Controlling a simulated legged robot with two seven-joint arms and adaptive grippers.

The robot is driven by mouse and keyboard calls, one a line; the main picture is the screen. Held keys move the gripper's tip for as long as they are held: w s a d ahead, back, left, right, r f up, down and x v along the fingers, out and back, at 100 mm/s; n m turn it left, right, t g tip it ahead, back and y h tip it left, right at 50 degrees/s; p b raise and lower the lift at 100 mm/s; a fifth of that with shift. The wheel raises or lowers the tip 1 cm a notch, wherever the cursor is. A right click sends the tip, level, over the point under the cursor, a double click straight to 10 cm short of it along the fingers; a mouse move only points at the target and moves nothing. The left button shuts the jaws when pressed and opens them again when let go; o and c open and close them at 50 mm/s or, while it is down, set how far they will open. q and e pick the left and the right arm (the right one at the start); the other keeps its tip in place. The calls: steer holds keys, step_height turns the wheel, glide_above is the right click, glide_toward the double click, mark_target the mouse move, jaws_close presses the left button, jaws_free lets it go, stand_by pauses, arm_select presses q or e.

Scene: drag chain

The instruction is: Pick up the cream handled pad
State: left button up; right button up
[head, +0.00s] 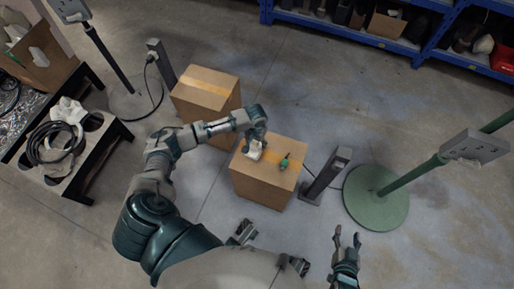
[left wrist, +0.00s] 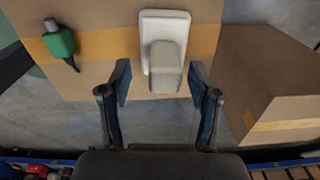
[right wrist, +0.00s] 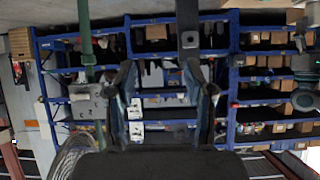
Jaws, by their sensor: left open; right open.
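The cream handled pad (head: 253,150) lies on top of a cardboard box (head: 262,188). In the left wrist view the pad (left wrist: 165,45) is a pale rectangular plate with a raised block handle, across the tape strip. My left gripper (head: 260,142) is right at the pad in the head view. In the left wrist view its open fingers (left wrist: 160,85) stand on either side of the handle's lower end, with gaps visible on both sides. My right gripper (head: 347,240) is open and empty, low at the right of the head view, away from the box.
A green plug-like object (head: 285,162) lies on the same box, right of the pad. A second cardboard box (head: 206,92) stands behind left. A grey post (head: 326,175) and a green round-based stand (head: 376,197) are to the right. Open floor lies beyond.

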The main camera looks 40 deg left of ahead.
arm_select(q)
steer(key=f, duration=0.2)
steer(key=shift+a+f+b, duration=0.2)
steer(key=shift+f+b, duration=0.2)
steer(key=shift+a, duration=0.35)
steer(key=shift+d, duration=0.35)
jaws_close()
arm_select(e)
steer(key=shift+w+a+r+t+y, duration=0.15)
steer(key=shift+w+a+r+t, duration=0.15)
steer(key=shift+w+r+t, duration=0.25)
steer(key=shift+w+a+r+t+y, duration=0.15)
steer(key=shift+w+a+r+t, duration=0.15)
steer(key=shift+w+r+t, duration=0.25)
arm_select(q)
steer(key=shift+r, duration=0.1)
arm_select(e)
steer(key=shift+w+a+r, duration=0.1)
